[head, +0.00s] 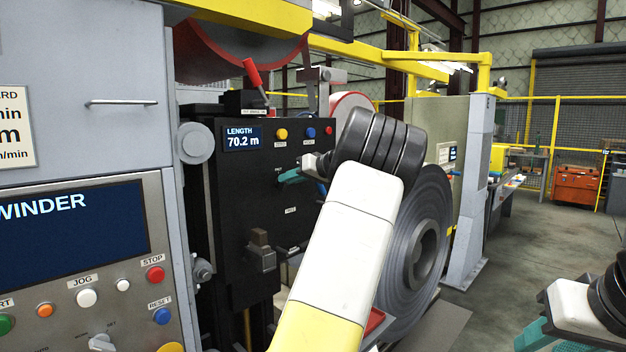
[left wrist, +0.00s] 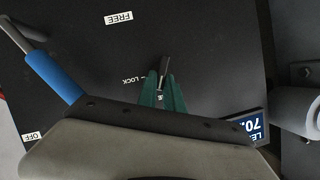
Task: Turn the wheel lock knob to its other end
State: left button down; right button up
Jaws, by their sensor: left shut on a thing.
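The wheel lock knob (left wrist: 165,66) is a small dark lever on the black panel (left wrist: 210,60). In the left wrist view its tip sticks out beyond my teal fingers, near the LOCK label (left wrist: 131,80). The FREE label (left wrist: 118,18) lies farther off, at the upper left there. My left gripper (head: 288,177) is at the panel below the buttons, its fingers shut on the knob and hiding most of it. My right gripper (head: 548,341) is at the bottom right corner, partly cut off, its teal fingers apart and away from the panel.
The length display (head: 243,138) reads 70.2 m. A large steel coil (head: 428,240) stands right of the panel, behind my left arm. The winder console (head: 85,270) is at the left.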

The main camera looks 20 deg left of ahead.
pick_arm(q)
jog(key=m+g+y, duration=0.1)
jog(key=m, duration=0.2)
jog(key=f+m+g+y, duration=0.1)
jog(key=m+y, duration=0.1)
jog(key=m, duration=0.1)
jog(key=w+m+g+y, duration=0.1)
jog(key=m, duration=0.3)
jog(key=shift+d+f, duration=0.25)
jog(key=shift+f, duration=0.15)
dwell(0.4)
jog(key=c, duration=1.5)
grip_release()
jog(key=d, duration=0.7)
jog(key=shift+d, duration=0.4)
